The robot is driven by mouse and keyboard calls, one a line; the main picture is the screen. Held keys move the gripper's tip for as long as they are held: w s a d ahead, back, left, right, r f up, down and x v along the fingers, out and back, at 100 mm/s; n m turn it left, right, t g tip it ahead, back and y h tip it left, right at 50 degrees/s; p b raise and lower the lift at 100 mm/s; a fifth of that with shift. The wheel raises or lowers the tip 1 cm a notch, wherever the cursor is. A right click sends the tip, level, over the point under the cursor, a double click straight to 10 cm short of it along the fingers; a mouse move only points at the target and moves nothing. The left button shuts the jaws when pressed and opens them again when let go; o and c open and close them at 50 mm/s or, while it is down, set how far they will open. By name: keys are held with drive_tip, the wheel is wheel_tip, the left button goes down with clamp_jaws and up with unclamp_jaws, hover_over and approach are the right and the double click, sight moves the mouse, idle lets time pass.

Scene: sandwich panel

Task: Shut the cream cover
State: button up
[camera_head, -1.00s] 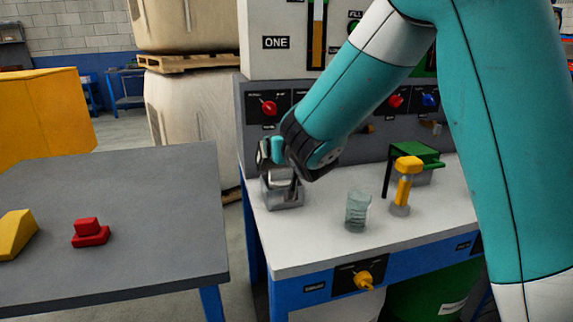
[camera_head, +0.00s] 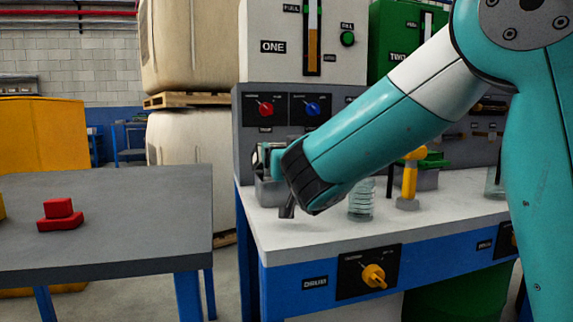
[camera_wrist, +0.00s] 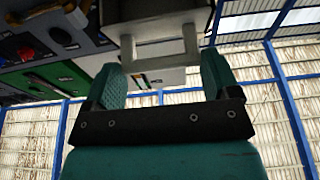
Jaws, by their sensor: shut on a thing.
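My gripper (camera_head: 264,162) is at the left end of the white bench, at a grey open-topped box (camera_head: 268,192). In the head view my forearm and wrist hide most of the grip, and I cannot tell the cover's angle there.
A clear ribbed cup (camera_head: 361,202) and a yellow-topped post (camera_head: 409,185) stand to the right on the bench. A yellow knob (camera_head: 374,276) is on the bench front. A grey table (camera_head: 120,225) with a red block (camera_head: 60,215) stands to the left.

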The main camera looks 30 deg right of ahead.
idle(0.5)
drive_tip(key=o, duration=1.1)
drive_tip(key=shift+o, duration=0.2)
wheel_tip(320, 180, up, 20)
drive_tip(key=p, duration=0.8)
